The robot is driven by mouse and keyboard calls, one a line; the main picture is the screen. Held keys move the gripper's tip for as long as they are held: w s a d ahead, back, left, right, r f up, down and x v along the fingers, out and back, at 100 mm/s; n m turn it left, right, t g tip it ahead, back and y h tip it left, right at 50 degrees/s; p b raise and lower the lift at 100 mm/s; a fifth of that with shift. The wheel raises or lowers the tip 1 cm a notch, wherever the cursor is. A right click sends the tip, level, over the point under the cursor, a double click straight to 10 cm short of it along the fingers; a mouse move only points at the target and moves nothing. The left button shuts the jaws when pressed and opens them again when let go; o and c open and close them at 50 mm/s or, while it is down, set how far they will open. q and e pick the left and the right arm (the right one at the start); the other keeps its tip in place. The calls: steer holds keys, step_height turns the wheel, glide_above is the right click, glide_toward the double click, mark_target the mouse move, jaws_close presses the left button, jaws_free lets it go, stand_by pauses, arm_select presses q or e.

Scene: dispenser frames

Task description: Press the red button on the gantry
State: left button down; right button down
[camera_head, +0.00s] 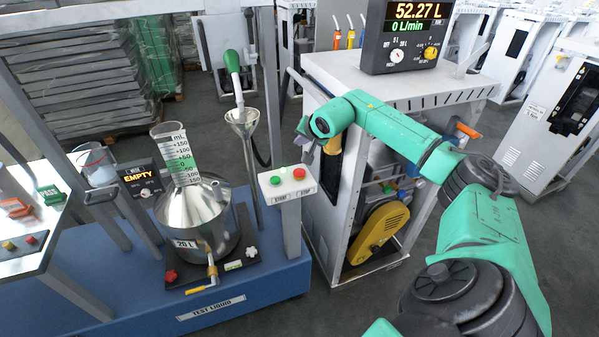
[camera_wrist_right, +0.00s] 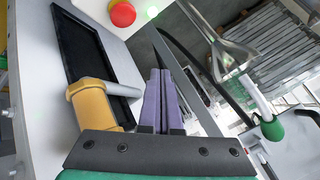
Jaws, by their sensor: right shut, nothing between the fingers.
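The red button (camera_head: 299,173) is on a white panel (camera_head: 287,184) on a grey post, to the right of a green button (camera_head: 275,180). My left gripper is not in view.
A steel vessel (camera_head: 195,222) with a measuring neck stands on the blue base left of the panel. A funnel (camera_head: 241,122) and green-handled nozzle (camera_head: 232,62) are behind. The white dispenser cabinet (camera_head: 340,212) stands right of the panel; its yellow spout (camera_wrist_right: 92,104) is close beside my fingers.

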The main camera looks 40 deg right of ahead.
mark_target(300, 173)
step_height(300, 173, down, 8)
steer(key=b, duration=0.5)
steer(key=shift+f+b, duration=0.2)
steer(key=shift+b, duration=0.2)
stand_by(1.3)
steer(key=shift+f+b, duration=0.35)
steer(key=shift+f+b, duration=0.45)
steer(key=shift+f, duration=0.05)
stand_by(0.6)
steer(key=shift+r+p, duration=0.6)
steer(key=shift+r, duration=0.3)
